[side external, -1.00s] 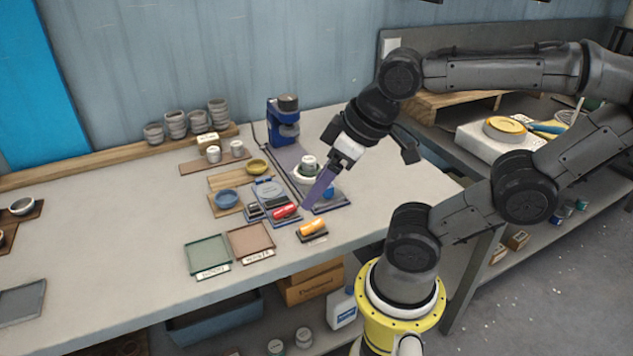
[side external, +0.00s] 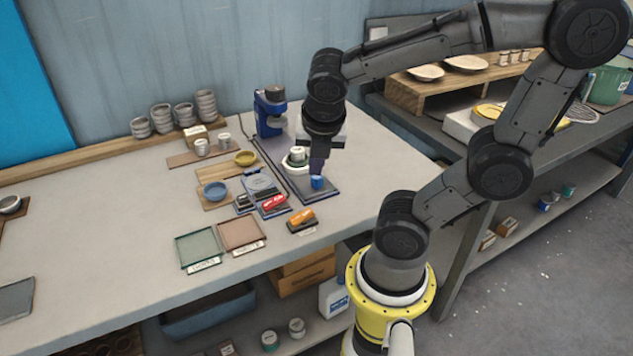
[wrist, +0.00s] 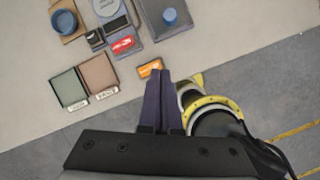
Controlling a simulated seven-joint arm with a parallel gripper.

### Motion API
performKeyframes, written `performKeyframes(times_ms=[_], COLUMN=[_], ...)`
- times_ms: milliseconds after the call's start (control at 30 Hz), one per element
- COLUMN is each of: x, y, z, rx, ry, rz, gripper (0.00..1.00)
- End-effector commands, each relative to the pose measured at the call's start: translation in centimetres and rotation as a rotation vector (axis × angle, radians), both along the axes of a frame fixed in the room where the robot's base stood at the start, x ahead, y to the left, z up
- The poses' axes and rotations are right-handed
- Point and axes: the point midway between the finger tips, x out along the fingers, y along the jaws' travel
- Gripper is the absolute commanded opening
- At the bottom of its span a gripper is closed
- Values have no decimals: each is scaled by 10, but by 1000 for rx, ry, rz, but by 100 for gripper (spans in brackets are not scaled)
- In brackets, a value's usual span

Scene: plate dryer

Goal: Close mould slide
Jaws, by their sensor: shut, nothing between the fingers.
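A blue knob (side external: 317,182) stands on a grey base plate (side external: 327,194), which runs forward from the blue machine (side external: 270,112). A white round mould (side external: 296,160) with a pale jar-like piece on top sits just behind and left of the knob. My gripper (side external: 317,170) points down close above the knob; I cannot tell whether it touches it. In the wrist view the purple fingers (wrist: 160,75) are together and empty, and the knob (wrist: 170,17) shows at the top on the grey plate (wrist: 158,27).
A green tray (side external: 198,249) and a brown tray (side external: 241,235) lie at the front. The table's left part is mostly clear.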

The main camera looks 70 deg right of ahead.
Motion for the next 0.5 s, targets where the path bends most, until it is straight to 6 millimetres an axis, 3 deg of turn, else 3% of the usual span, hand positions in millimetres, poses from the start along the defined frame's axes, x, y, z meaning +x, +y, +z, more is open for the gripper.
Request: performKeyframes(times_ms=[267, 500], x=[0, 3], y=[-11, -26], z=[-26, -66], rx=[-24, -20], ry=[86, 88], rz=[8, 5], gripper=[0, 0])
